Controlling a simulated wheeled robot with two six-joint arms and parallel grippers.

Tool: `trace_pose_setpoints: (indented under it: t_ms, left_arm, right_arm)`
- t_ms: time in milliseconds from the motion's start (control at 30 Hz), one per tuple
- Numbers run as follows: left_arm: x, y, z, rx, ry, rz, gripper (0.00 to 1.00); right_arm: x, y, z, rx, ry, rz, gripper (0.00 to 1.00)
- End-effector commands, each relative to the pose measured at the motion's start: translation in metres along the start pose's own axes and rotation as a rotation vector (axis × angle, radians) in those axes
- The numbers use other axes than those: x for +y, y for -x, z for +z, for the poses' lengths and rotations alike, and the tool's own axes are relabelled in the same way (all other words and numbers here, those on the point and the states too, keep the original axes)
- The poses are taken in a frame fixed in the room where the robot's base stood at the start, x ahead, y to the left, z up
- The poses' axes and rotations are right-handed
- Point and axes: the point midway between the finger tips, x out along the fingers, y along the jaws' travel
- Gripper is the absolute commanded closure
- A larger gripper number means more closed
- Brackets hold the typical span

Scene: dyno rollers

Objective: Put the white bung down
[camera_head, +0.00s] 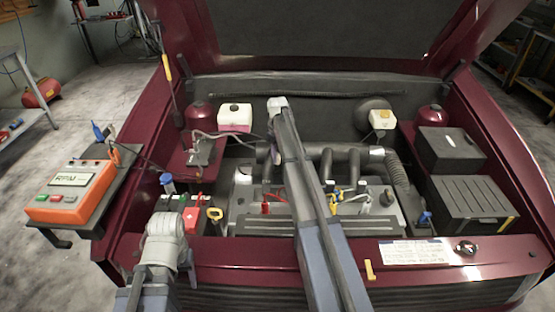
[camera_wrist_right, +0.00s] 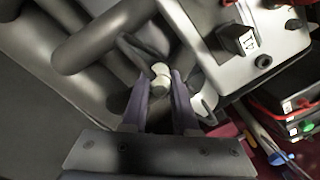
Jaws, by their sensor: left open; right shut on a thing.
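The white bung (camera_wrist_right: 160,72) shows in the right wrist view as a small pale cylinder between the tips of my right gripper (camera_wrist_right: 161,84). The two purple-grey fingers are shut on it. Dark engine parts lie behind it, and I cannot tell whether it touches them. In the head view my right arm reaches over the middle of the engine bay, and its own links hide most of the gripper and the bung. My left gripper (camera_head: 165,228) is open at the bay's front left edge, its fingers hardly visible.
An orange RPM meter (camera_head: 70,190) stands on a side shelf at the left. Black boxes (camera_head: 472,205) fill the bay's right side. A white-topped reservoir (camera_head: 235,117) is at the back. Thick hoses (camera_head: 343,160) run beside my right arm. The front ledge (camera_head: 430,270) has some free room.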

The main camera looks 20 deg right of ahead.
Motion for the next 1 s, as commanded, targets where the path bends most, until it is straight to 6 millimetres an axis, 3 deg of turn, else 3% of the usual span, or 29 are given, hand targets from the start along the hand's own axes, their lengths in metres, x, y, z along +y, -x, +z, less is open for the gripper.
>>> trace_pose_setpoints:
  t_ms: [233, 267, 500, 1000]
  left_arm:
    - [0.000, -0.004, 0.000, 0.000, 0.000, 0.000, 0.39]
    - [0.000, -0.003, 0.000, 0.000, 0.000, 0.000, 0.39]
    - [0.000, -0.002, 0.000, 0.000, 0.000, 0.000, 0.39]
    - [-0.001, 0.008, 0.001, 0.000, 0.000, 0.000, 0.39]
  right_arm:
    - [0.000, -0.004, 0.000, 0.000, 0.000, 0.000, 1.00]
    - [0.000, -0.003, 0.000, 0.000, 0.000, 0.000, 0.70]
    - [0.000, -0.002, 0.000, 0.000, 0.000, 0.000, 0.43]
    - [0.000, 0.008, 0.000, 0.000, 0.000, 0.000, 0.42]
